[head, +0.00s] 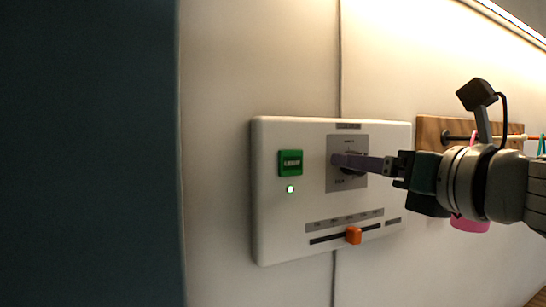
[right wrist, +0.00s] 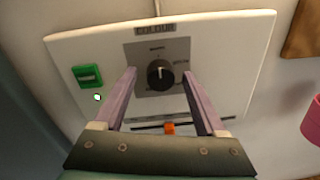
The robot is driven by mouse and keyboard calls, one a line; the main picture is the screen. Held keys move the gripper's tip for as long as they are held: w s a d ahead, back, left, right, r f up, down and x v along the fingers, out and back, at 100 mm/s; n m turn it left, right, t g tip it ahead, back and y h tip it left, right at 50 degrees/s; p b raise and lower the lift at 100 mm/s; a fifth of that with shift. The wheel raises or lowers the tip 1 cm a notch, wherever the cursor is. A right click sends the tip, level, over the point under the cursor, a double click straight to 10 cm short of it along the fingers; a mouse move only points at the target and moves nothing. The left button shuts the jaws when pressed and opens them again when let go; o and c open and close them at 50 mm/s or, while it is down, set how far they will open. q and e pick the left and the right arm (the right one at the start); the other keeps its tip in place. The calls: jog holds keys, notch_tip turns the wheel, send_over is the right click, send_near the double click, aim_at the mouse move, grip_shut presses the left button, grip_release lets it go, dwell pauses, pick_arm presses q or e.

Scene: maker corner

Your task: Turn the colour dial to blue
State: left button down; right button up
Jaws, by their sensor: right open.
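The colour dial (right wrist: 160,74) is a round black knob with a light pointer mark, on a grey plate (right wrist: 180,50) under a "COLOUR" label. The plate is on a white wall panel (head: 280,235). In the right wrist view the pointer points up, toward a small label I cannot read. My right gripper (head: 338,160) is in front of the plate in the head view and hides most of the dial. In the right wrist view its two fingers (right wrist: 160,85) are spread apart, with the dial showing between their tips. I cannot tell whether they touch it. My left gripper is not in view.
A wooden peg board (head: 430,127) and a pink object (head: 470,225) are to the right. Bare wall lies left of the panel.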

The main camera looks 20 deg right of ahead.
grip_shut()
dwell(0.6)
